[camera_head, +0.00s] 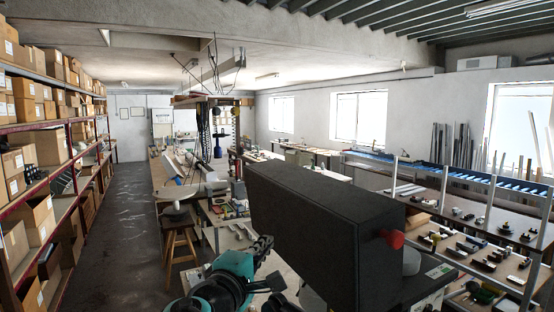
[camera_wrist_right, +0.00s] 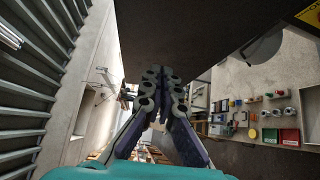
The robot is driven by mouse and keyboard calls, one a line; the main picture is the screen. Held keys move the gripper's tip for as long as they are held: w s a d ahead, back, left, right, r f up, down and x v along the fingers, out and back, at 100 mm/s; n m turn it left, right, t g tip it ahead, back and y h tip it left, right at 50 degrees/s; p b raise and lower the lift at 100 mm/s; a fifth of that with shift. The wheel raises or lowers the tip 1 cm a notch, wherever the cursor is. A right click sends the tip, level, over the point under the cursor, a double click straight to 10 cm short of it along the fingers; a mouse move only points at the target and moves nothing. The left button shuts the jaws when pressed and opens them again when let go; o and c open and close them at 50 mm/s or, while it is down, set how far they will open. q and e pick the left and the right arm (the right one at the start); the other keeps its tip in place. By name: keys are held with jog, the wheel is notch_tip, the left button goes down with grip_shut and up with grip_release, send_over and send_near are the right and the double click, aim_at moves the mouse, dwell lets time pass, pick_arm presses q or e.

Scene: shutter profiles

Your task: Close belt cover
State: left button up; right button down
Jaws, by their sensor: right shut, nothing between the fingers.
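The belt cover (camera_head: 320,215) is a long dark box-like body in the middle of the head view, with a red knob (camera_head: 391,239) on its near end face. In the right wrist view the dark surface of the cover (camera_wrist_right: 200,35) fills the top. My right gripper (camera_wrist_right: 163,75) is shut and empty, its fingertips just below the edge of that surface in the picture; I cannot tell whether they touch it. In the head view my teal right arm shows at the bottom, with the right gripper (camera_head: 270,284) low beside the cover's left side. My left gripper is not in view.
A workbench (camera_head: 480,235) with small parts stands at the right, under a blue roller rack (camera_head: 450,172). Shelves with cardboard boxes (camera_head: 38,215) line the left. A wooden stool (camera_head: 180,237) stands by the long bench. The aisle floor (camera_head: 122,215) is clear.

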jog(key=a+r+n+t+p, duration=0.1)
jog(key=a+r, duration=0.3)
jog(key=r, duration=0.2)
jog(key=p, duration=0.3)
send_near(283, 188)
jog(key=w+a, duration=0.1)
jog(key=w, duration=0.3)
jog(key=d, duration=0.1)
jog(key=w+d, duration=0.1)
jog(key=shift+w+d+t+p, duration=0.1)
jog(key=shift+d+t+p, duration=0.2)
jog(key=shift+d, duration=0.45)
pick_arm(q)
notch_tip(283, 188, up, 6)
pick_arm(e)
jog(key=shift+w, duration=0.1)
jog(key=shift+a+f, duration=0.1)
